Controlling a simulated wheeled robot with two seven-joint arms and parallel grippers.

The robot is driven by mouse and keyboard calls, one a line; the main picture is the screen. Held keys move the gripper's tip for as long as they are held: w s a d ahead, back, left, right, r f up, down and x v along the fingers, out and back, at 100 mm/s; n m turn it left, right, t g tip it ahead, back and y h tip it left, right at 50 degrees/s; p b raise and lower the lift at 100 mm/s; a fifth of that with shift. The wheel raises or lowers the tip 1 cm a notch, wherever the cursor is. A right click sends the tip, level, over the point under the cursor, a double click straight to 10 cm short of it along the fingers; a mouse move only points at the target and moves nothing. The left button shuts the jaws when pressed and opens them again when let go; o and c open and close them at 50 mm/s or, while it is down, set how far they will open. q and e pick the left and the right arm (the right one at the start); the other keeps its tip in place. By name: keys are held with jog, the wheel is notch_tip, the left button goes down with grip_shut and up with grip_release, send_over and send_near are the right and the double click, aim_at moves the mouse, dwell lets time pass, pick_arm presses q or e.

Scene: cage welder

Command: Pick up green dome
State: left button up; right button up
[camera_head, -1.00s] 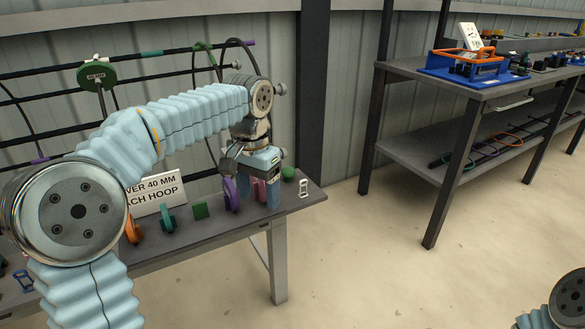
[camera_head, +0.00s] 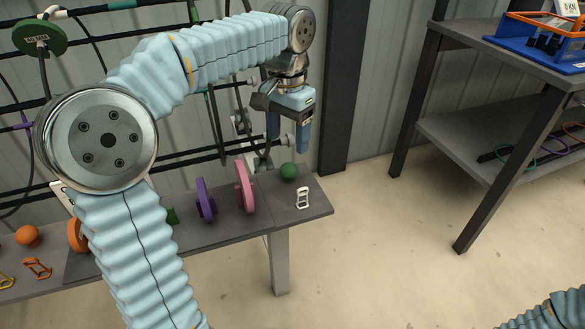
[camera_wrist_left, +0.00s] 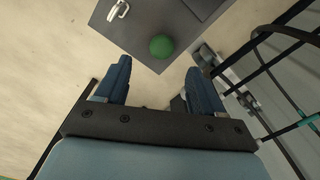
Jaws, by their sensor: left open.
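The green dome (camera_head: 288,172) sits on the right end of the grey bench, near its back edge. It also shows in the left wrist view (camera_wrist_left: 161,46), beyond the fingertips and roughly between them. My left gripper (camera_head: 290,148) is open and empty, pointing down above and behind the dome in the head view. Its two blue fingers show apart in the left wrist view (camera_wrist_left: 158,72). Nothing is between them. My right gripper does not show; only a piece of my right arm is at the lower right of the head view.
A white clip-like frame (camera_head: 303,198) stands near the dome at the bench's (camera_head: 255,215) right end. Pink (camera_head: 244,187) and purple (camera_head: 205,200) discs stand to the left. A rack of dark bars is behind. A second table (camera_head: 470,45) is at the right.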

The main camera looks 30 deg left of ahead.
aim_at(288, 167)
pick_arm(q)
jog(key=f, duration=0.9)
jog(key=shift+w+a+f+b, duration=0.2)
jog(key=shift+f+b, duration=0.1)
jog(key=shift+b, duration=0.1)
jog(key=c, duration=1)
jog(key=shift+r, duration=0.1)
